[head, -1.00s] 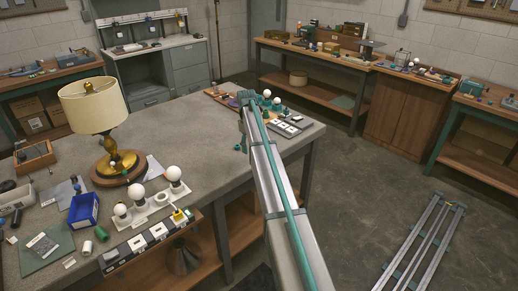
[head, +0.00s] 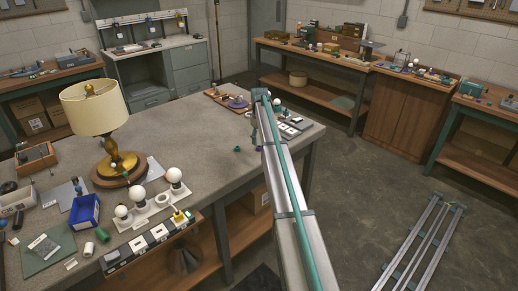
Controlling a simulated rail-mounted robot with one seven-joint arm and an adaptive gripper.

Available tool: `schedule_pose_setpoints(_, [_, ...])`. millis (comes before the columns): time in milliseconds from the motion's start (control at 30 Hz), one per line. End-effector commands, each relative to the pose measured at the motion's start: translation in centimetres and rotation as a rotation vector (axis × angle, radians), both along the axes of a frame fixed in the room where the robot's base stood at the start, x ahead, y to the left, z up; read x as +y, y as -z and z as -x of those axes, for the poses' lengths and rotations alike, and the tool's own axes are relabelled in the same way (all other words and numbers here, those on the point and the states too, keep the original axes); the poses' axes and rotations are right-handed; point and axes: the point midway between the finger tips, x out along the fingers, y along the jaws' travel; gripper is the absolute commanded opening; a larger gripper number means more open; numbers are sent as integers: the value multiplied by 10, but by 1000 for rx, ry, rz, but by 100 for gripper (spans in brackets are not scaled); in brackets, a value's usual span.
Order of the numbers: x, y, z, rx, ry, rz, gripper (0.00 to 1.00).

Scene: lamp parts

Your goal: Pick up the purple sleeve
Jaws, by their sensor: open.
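A small purple piece (head: 259,148) shows at the left edge of my arm, near the right edge of the main bench. It may be the purple sleeve, but my arm covers part of it and its shape is too small to tell. A second purple thing (head: 238,102), round and flat-looking, lies on a wooden board (head: 214,94) at the bench's far end. My arm reaches out over the bench, and its end hides my gripper, so its jaws and their distance from either purple thing do not show.
A small teal part (head: 237,149) lies left of my arm. A lamp (head: 95,110), a bulb row (head: 160,202) and a blue bin (head: 84,211) stand left. The bench middle (head: 195,135) is clear.

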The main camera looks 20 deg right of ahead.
Motion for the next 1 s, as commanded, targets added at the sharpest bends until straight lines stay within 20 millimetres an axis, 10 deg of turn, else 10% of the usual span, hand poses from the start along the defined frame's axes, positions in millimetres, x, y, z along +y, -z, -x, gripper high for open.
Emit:
schedule_pose_setpoints(567, [-2, 44, -3, 0, 0, 0, 54])
schedule_pose_setpoints(867, [-2, 44, -3, 0, 0, 0, 8])
schedule_pose_setpoints(1000, [-2, 44, -3, 0, 0, 0, 8])
